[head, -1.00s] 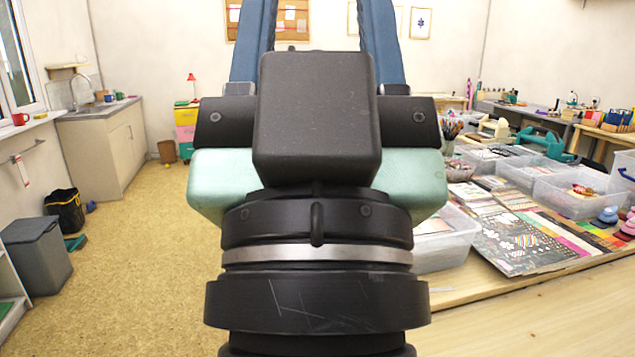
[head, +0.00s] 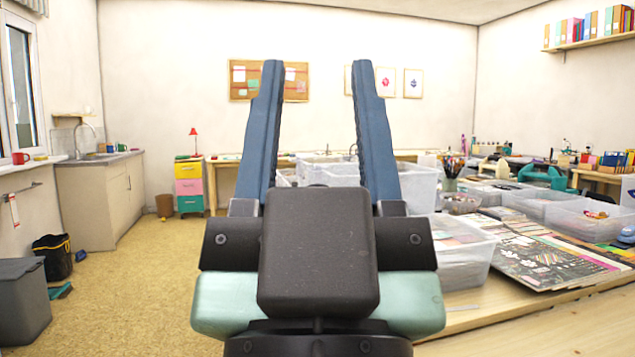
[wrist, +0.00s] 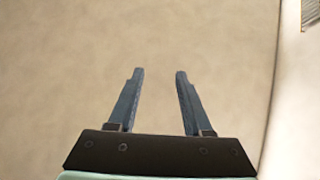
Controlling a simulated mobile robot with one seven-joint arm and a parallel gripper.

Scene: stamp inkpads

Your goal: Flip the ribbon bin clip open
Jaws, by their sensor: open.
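My gripper (head: 316,85) is in the middle of the head view, pointing up the picture, with its two blue fingers apart and nothing between them. It also shows in the wrist view (wrist: 160,78), open and empty against a plain beige surface. Several clear plastic bins stand on the table, partly hidden behind my gripper. One lidded-looking clear bin (head: 465,262) is just right of my gripper, and a larger clear bin (head: 418,190) is behind the right finger. I cannot tell which one is the ribbon bin, and no clip can be made out.
The wooden table (head: 540,320) reaches across the lower right. Open clear trays (head: 590,222), patterned sheets (head: 530,265) and a pencil cup (head: 450,178) crowd its surface. The floor (head: 140,290) at left is mostly clear, with a grey bin (head: 22,305) at the edge.

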